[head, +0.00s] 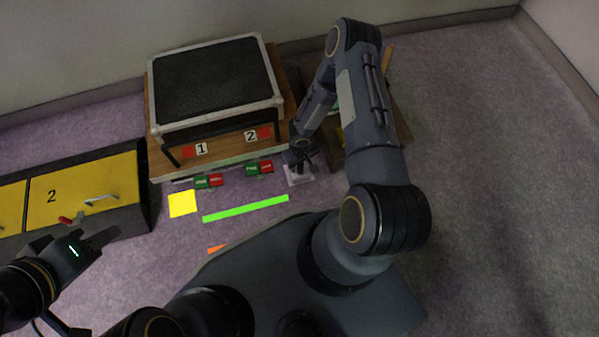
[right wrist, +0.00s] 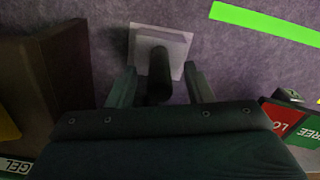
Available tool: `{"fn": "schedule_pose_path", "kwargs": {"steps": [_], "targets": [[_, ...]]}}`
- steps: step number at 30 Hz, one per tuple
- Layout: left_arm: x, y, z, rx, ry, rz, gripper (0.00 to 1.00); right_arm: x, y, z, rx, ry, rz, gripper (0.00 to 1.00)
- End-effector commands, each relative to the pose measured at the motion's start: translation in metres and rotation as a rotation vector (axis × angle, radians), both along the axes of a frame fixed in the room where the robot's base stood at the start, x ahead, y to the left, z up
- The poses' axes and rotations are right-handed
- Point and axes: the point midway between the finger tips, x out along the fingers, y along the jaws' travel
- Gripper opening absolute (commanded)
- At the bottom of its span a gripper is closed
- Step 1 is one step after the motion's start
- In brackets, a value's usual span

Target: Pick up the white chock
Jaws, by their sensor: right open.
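The white chock (right wrist: 142,48) lies on the carpet in the right wrist view, a pale square block with a dark upright post (right wrist: 160,68) on it. In the head view the white chock (head: 293,180) shows partly under my right gripper (head: 300,167). My right gripper is open, and in the right wrist view its fingers (right wrist: 161,84) stand on either side of the post, with a gap at each side. My left gripper (head: 98,239) is at the lower left in the head view, far from the chock; its finger opening is unclear.
A yellow-fronted cabinet (head: 95,178) stands left. A brown crate (right wrist: 50,75) is close beside my right gripper. Green tape (head: 245,208) marks the floor.

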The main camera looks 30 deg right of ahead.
Motion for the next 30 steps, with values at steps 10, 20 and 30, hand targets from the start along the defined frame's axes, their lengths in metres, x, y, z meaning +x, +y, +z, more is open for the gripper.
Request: {"fn": "schedule_pose_path", "kwargs": {"steps": [10, 20, 30], "targets": [[0.0001, 0.0000, 0.0010, 0.000, 0.000, 0.000, 0.36, 0.0001, -0.0001, 0.0015, 0.000, 0.000, 0.000, 0.22], [0.0000, 0.0000, 0.0010, 0.000, 0.000, 0.000, 0.36, 0.0000, -0.0001, 0.0016, 0.000, 0.000, 0.000, 0.00], [0.0001, 0.0000, 0.0018, 0.000, 0.000, 0.000, 0.36, 0.0005, -0.0001, 0.0028, 0.000, -0.001, 0.000, 0.00]]}}
